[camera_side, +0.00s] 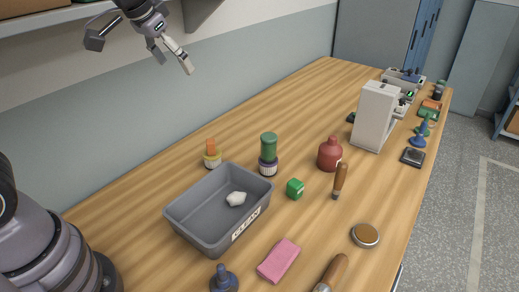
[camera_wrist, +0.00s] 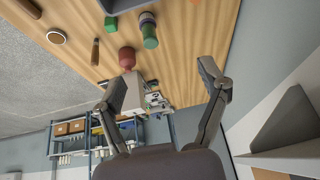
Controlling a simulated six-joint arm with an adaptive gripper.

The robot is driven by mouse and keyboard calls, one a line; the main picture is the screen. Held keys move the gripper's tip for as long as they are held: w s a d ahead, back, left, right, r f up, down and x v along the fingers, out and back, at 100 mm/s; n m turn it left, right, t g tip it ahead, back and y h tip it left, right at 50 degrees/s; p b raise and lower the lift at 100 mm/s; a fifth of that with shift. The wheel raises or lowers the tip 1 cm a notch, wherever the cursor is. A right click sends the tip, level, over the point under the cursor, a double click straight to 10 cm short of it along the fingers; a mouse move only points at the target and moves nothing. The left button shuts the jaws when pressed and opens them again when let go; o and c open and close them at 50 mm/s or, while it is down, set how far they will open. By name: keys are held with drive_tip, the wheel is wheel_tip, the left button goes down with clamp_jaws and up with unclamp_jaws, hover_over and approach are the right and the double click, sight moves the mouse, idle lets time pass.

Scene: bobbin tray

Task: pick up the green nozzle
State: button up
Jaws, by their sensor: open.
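The green nozzle (camera_side: 268,148) appears to be the upright green cylinder with a dark and white ribbed base, standing on the wooden bench just behind the grey tray's right corner. It also shows in the wrist view (camera_wrist: 149,36), near the top centre. My gripper (camera_side: 140,52) hangs high at the upper left in the side view, well above the bench and apart from the nozzle. Its two fingers are spread and empty, as the wrist view also shows (camera_wrist: 160,80).
A grey tray (camera_side: 186,226) holds a white lump. Close to the nozzle are an orange-topped piece (camera_side: 211,151), a green cube (camera_side: 295,188) and a red bottle (camera_side: 330,154). A wooden-handled tool (camera_side: 340,178) lies farther right. A wall shelf (camera_side: 45,20) is near my gripper.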

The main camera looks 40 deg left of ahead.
drive_tip(key=w+d+f, duration=0.5)
drive_tip(key=w+f, duration=0.1)
drive_tip(key=w, duration=0.2)
drive_tip(key=m+h, duration=0.1)
drive_tip(key=m, duration=0.1)
approach(296, 182)
drive_tip(key=shift+g, duration=0.4)
drive_tip(key=x, duration=0.6)
drive_tip(key=shift+w+d+f, duration=0.15)
drive_tip(key=shift+d+f, duration=0.05)
drive_tip(key=shift+d, duration=0.1)
drive_tip(key=shift+a+x, duration=0.15)
drive_tip(key=shift+x, duration=1.35)
drive_tip(key=shift+a+x, duration=0.1)
drive_tip(key=shift+x, duration=1.4)
drive_tip(key=shift+w, duration=0.15)
drive_tip(key=c, duration=1.2)
drive_tip(key=shift+c, duration=0.2)
drive_tip(key=shift+r, duration=0.1)
